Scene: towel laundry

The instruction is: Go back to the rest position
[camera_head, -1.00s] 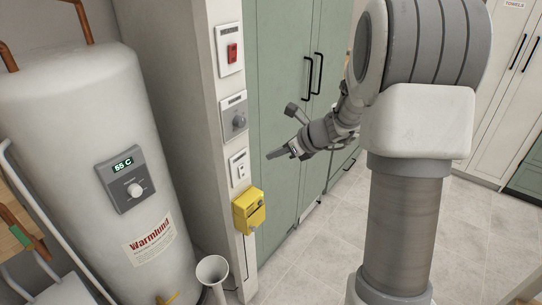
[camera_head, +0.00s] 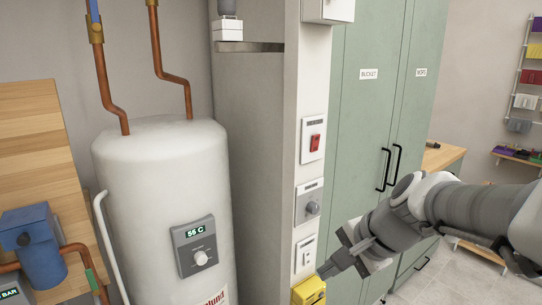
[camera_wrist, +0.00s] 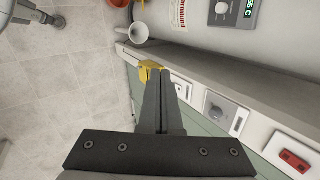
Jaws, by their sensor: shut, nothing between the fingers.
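My gripper (camera_head: 343,266) is at the lower right of the head view, in front of the panel post and the green cabinet. Its dark fingers point left and down, and they are shut with nothing between them. In the wrist view the shut fingers (camera_wrist: 162,100) reach up the middle of the picture. The tip lies in line with a yellow box (camera_wrist: 150,70) on the post; I cannot tell the exact gap. My arm extends from the right edge of the head view.
A white water heater (camera_head: 160,160) reading 55 C stands at left. The post carries a red switch (camera_head: 314,141), a grey dial (camera_head: 312,208), a white socket plate (camera_head: 304,254) and the yellow box (camera_head: 309,293). Green cabinet doors (camera_head: 375,110) are closed.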

